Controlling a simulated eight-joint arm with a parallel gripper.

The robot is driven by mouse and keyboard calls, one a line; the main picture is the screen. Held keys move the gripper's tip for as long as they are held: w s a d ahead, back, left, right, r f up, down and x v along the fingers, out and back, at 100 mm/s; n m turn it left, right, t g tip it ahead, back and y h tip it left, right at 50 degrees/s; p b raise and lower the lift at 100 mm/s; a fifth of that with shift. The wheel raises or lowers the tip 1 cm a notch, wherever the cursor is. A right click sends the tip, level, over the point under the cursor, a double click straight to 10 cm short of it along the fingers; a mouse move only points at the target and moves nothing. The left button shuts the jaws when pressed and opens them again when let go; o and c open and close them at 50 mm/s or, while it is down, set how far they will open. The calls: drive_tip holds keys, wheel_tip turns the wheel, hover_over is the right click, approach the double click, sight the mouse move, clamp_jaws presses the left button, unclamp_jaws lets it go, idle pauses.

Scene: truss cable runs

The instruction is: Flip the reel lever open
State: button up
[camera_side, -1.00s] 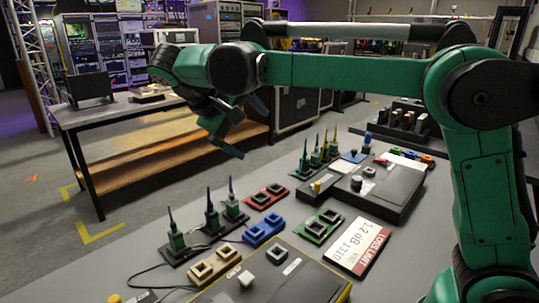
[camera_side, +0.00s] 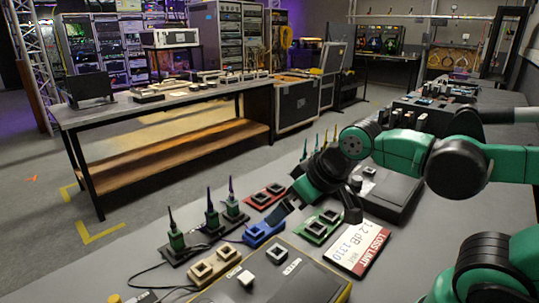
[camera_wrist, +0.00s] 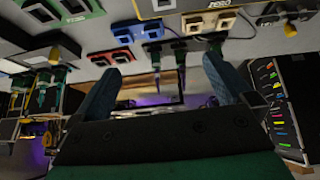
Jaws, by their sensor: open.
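I cannot pick out a reel or its lever in either view. My gripper (camera_side: 315,216) is open and empty, low over the bench among the coloured adapter blocks. One finger is by the blue block (camera_side: 263,232) and the other is by the green block (camera_side: 318,227); I cannot tell whether either touches. In the wrist view the two blue-padded fingers of my gripper (camera_wrist: 162,66) stand wide apart with nothing held between them. The blue block (camera_wrist: 127,31) and tan block (camera_wrist: 208,22) show beyond the fingertips.
A dark case (camera_side: 278,273) lies at the front, beside a tan block (camera_side: 215,266) and several upright connectors on dark bases (camera_side: 205,238). A loss-limit sign (camera_side: 357,246) lies to the right. A red block (camera_side: 265,196) and a black case (camera_side: 390,198) lie farther back.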

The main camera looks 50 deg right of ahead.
drive_tip(key=shift+s+f, duration=0.15)
drive_tip(key=shift+f, duration=0.1)
drive_tip(key=c, duration=0.3)
drive_tip(key=shift+d+m, duration=0.3)
drive_tip(key=c, duration=0.4)
drive_tip(key=d+m, duration=0.1)
drive_tip(key=d, duration=0.2)
drive_tip(key=shift+w+d+m, duration=0.15)
drive_tip(key=shift+w+m, duration=0.25)
drive_tip(key=c, duration=0.7)
drive_tip(key=d+m, duration=0.1)
drive_tip(key=d, duration=0.2)
drive_tip(key=d+m, duration=0.2)
drive_tip(key=shift+w+d+f, duration=0.1)
drive_tip(key=shift+d, duration=0.3)
clamp_jaws()
drive_tip(key=s+d+m, duration=0.2)
drive_tip(key=d+m, duration=0.1)
drive_tip(key=d, duration=0.4)
drive_tip(key=s+d+f+m+h, duration=0.1)
drive_tip(key=s+d+m, duration=0.1)
drive_tip(key=d, duration=0.4)
drive_tip(key=shift+s+d+m, duration=0.2)
drive_tip(key=shift+d+m, duration=0.15)
drive_tip(key=shift+m, duration=0.25)
